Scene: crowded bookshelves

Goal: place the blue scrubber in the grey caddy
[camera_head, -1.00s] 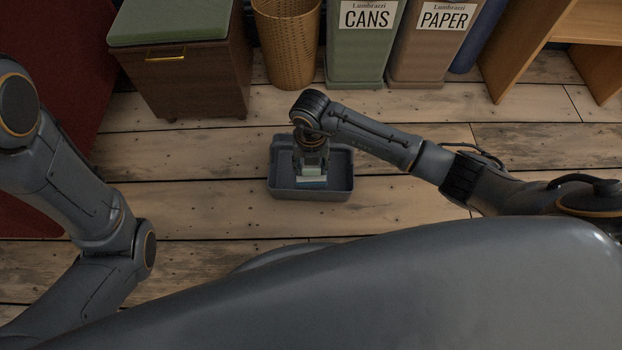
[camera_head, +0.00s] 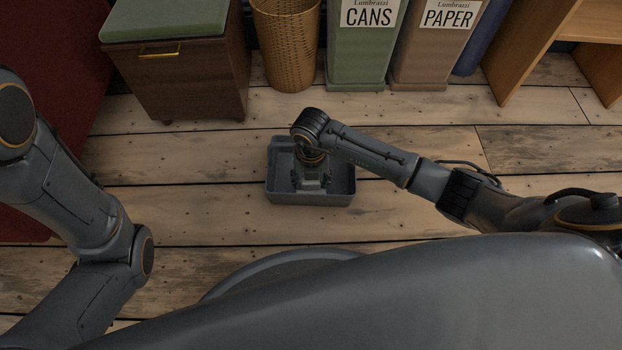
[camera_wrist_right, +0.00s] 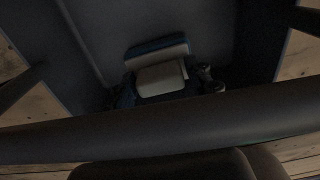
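The grey caddy (camera_head: 340,197) is an open tray on the wooden floor; its dark inside fills much of the right wrist view (camera_wrist_right: 200,25). My right gripper (camera_head: 312,184) points down into the caddy. The blue scrubber (camera_wrist_right: 157,50) shows in the right wrist view as a blue strip with pale parts beside it, low inside the caddy. Dark finger parts of my right gripper (camera_wrist_right: 165,88) are close around its pale part; whether they press on it is too dark to tell. In the head view the scrubber is hidden under the gripper. My left gripper is out of view.
Behind the caddy stand a wooden cabinet (camera_head: 180,80) with a green top, a woven basket (camera_head: 287,45), a green CANS bin (camera_head: 361,55) and a brown PAPER bin (camera_head: 430,55). A wooden shelf (camera_head: 530,50) is at the right. The floor around the caddy is clear.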

